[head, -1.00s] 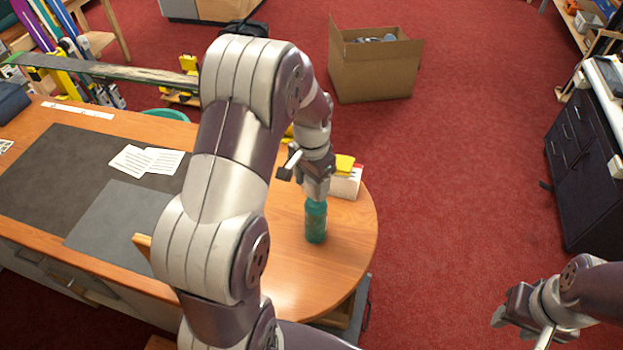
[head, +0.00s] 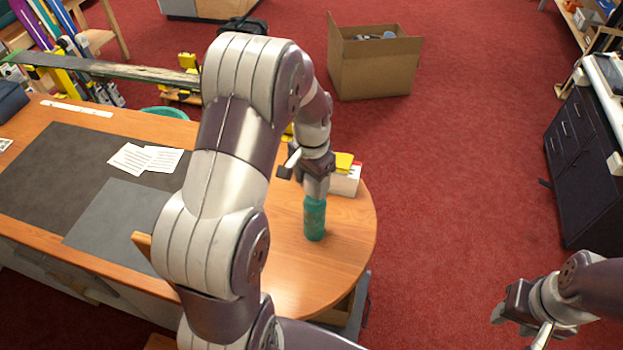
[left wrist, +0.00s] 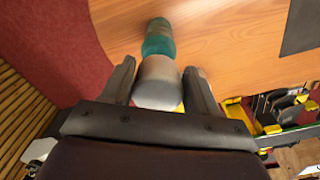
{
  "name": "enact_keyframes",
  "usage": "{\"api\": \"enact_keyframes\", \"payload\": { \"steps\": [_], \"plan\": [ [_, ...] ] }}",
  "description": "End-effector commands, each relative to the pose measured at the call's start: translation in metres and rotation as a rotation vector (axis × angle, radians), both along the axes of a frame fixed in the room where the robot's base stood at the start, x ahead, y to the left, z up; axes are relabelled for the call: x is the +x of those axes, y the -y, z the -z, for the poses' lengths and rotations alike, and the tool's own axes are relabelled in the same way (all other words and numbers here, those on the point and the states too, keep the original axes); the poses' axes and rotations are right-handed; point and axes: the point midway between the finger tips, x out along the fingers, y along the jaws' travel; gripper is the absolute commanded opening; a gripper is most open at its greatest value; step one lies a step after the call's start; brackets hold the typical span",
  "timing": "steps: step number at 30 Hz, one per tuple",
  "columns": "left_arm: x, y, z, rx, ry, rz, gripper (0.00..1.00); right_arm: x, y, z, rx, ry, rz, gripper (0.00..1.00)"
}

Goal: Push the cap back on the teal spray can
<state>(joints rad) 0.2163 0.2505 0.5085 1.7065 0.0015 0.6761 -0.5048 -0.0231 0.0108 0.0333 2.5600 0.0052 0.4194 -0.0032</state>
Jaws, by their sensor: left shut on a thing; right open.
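The teal spray can (head: 314,222) stands upright on the round end of the wooden table. It also shows in the left wrist view (left wrist: 158,38). My left gripper (head: 317,188) is directly above it, pointing down. In the left wrist view, my left gripper (left wrist: 158,68) is shut on a pale grey cap (left wrist: 157,82). The cap lines up with the can's top and looks very close to it or touching. The cap hides the can's top, so I cannot tell whether it is seated. My right gripper (head: 520,312) is open and empty, off to the right over the floor.
A white box with a yellow thing on top (head: 346,178) stands just behind the can. Papers (head: 146,159) and dark mats (head: 75,170) lie on the table (head: 340,265) to the left. A cardboard box (head: 372,70) sits on the red floor.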

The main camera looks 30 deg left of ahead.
Motion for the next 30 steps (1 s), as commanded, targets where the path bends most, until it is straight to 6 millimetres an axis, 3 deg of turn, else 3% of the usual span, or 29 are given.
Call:
{"api": "enact_keyframes", "payload": {
  "steps": [17,30],
  "plan": [
    [-0.002,-0.001,0.0,0.0,0.0,0.0,0.27,0.0,0.0,-0.002,0.0,0.0,0.0,0.43],
    [-0.002,-0.001,0.014,0.0,0.0,0.0,0.27,0.0,0.0,0.007,0.0,0.0,0.0,0.43]
  ]
}}
